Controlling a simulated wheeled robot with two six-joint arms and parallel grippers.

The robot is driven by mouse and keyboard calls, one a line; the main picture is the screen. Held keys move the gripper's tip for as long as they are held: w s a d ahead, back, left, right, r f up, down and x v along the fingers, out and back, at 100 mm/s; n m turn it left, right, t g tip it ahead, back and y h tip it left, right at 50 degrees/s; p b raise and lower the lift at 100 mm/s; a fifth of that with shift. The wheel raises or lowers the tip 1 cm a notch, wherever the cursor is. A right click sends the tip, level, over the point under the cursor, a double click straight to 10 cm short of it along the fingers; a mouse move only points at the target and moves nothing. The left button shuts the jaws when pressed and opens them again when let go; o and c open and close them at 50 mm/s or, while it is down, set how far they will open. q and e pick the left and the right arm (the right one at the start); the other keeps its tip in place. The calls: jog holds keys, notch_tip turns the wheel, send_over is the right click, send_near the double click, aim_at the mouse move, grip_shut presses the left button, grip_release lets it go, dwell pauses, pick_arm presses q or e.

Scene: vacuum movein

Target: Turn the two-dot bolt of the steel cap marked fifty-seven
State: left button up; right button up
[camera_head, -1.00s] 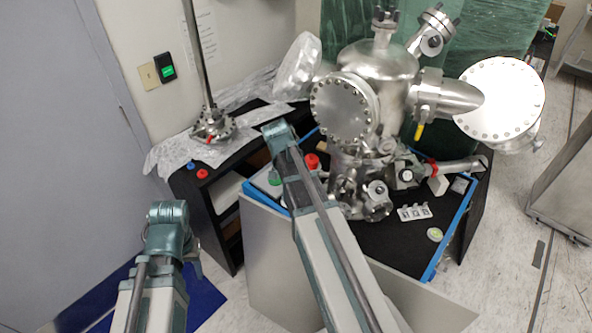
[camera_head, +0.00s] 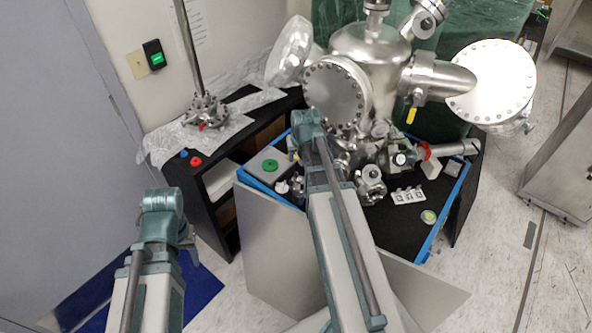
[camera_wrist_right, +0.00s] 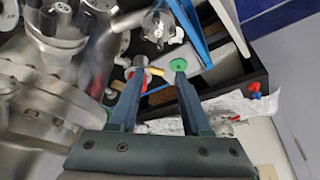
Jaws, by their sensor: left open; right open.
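The steel chamber carries round bolted caps: a front cap (camera_head: 336,95), a tilted cap at its left (camera_head: 290,50) and a wide cap at its right (camera_head: 494,84). No number or dot marks can be read on them. My right arm reaches up in front of the chamber; its gripper is hidden in the head view. In the right wrist view my right gripper (camera_wrist_right: 158,74) is open with nothing held. A large bolted flange (camera_wrist_right: 35,120) is close at its left. My left arm is at lower left, away from the chamber; its gripper cannot be made out.
A grey box with a green knob (camera_head: 269,165) is left of the chamber. A small numbered plate (camera_head: 408,195) and a round disc (camera_head: 428,217) lie on the black bench top. A bolted fitting (camera_head: 204,112) stands on crumpled foil at the left. Open floor is at the right.

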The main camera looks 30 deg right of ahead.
aim_at(296, 172)
jog(key=b+x, duration=1.3)
jog(key=x, duration=0.1)
jog(key=shift+r, duration=0.1)
grip_shut()
dwell(0.3)
